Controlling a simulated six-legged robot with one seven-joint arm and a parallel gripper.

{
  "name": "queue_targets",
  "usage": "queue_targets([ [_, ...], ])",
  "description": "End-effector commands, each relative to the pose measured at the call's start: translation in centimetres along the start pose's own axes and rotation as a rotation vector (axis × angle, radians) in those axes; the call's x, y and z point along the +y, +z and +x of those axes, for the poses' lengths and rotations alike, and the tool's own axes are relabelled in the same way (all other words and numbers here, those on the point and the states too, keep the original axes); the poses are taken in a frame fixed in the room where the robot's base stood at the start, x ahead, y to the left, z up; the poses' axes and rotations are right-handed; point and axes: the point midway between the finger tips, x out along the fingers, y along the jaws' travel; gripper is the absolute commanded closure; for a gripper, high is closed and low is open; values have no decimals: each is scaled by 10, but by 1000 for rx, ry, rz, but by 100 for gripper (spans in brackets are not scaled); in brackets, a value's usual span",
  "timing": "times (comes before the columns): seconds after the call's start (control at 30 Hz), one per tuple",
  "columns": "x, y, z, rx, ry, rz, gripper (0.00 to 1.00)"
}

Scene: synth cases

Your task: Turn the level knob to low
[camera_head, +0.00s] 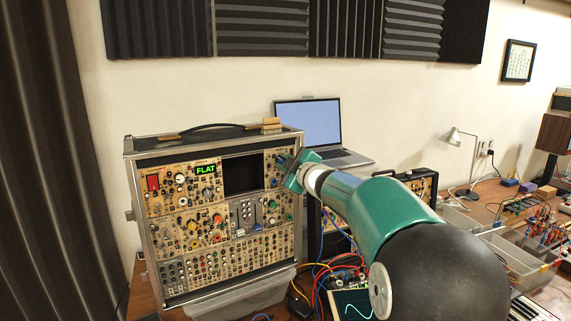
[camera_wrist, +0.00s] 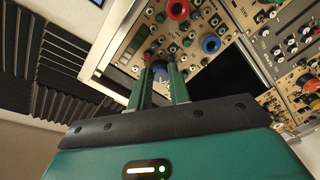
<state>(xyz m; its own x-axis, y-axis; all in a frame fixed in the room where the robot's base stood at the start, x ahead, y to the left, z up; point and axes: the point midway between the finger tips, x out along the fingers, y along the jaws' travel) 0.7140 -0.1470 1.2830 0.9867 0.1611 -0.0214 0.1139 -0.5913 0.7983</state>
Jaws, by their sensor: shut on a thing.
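A tan synth case (camera_head: 158,250) full of modules stands upright on the table in the head view. My gripper (camera_head: 284,162) reaches the upper right part of its panel, right of a dark rectangular opening. In the wrist view the two green fingers of my gripper (camera_wrist: 159,72) stand either side of a small bluish knob (camera_wrist: 160,69) and are shut on it. The fingers hide part of the knob, and its pointer cannot be made out. The panel lettering is too small to read, so I cannot confirm the level label.
A red knob (camera_wrist: 177,9) and a blue knob (camera_wrist: 211,45) sit close to my fingers on the panel. A green FLAT display (camera_head: 206,169) is lit. An open laptop (camera_head: 309,125) stands behind, and patch cables (camera_head: 325,274) lie at the lower right of the case.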

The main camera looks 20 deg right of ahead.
Motion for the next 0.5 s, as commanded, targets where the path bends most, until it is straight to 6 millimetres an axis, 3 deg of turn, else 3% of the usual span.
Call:
queue_targets([
  [0.5, 0, -2, 1, -15, -3, -490, 100],
])
